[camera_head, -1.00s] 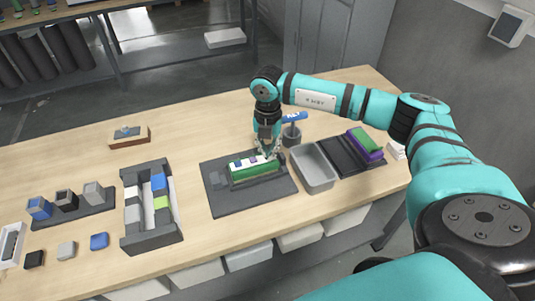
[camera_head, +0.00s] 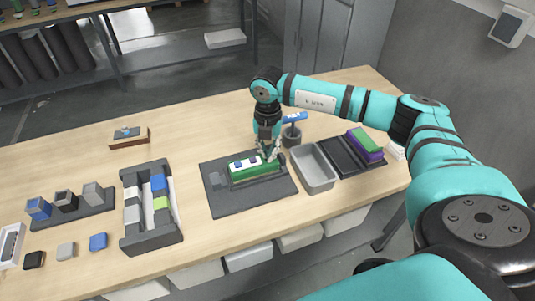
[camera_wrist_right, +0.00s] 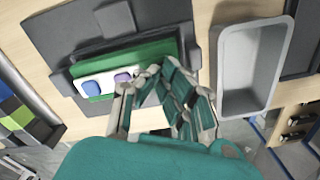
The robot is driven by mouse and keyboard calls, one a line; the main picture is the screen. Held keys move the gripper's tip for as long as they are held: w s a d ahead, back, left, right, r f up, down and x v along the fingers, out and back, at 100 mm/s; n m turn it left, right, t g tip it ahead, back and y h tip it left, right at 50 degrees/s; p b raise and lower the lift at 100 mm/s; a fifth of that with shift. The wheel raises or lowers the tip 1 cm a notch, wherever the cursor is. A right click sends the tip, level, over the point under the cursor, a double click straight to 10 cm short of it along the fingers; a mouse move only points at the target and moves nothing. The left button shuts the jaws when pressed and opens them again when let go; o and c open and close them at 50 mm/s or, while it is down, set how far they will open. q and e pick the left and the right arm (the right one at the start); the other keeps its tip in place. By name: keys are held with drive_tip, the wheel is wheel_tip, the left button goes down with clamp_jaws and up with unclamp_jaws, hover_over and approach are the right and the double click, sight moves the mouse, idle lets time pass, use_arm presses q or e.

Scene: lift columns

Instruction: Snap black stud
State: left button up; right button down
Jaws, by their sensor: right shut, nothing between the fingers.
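A green housing (camera_head: 265,173) with a white strip lies on a dark grey fixture plate (camera_head: 225,204). Blue (camera_wrist_right: 92,89) and purple (camera_wrist_right: 123,79) studs show on its white strip in the wrist view. My right gripper (camera_head: 272,155) is shut and empty at the housing's right end; its fingers (camera_wrist_right: 163,76) hide that end of the strip. I cannot tell whether a black stud sits behind them. A small black block (camera_head: 34,259) lies on the table at the front left. My left gripper is not in view.
A grey bin (camera_head: 318,183) stands right of the plate, beside a dark tray (camera_head: 343,155) with a green-and-purple piece (camera_head: 365,143). A blue-headed tool (camera_head: 293,117) stands in a cup behind. A grey rack (camera_head: 150,241) with coloured blocks is at left.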

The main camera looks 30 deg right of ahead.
wheel_tip(320, 180, up, 8)
drive_tip(key=p, duration=0.5)
drive_tip(key=shift+r+p, duration=0.25)
drive_tip(key=shift+p, duration=0.05)
idle(2.1)
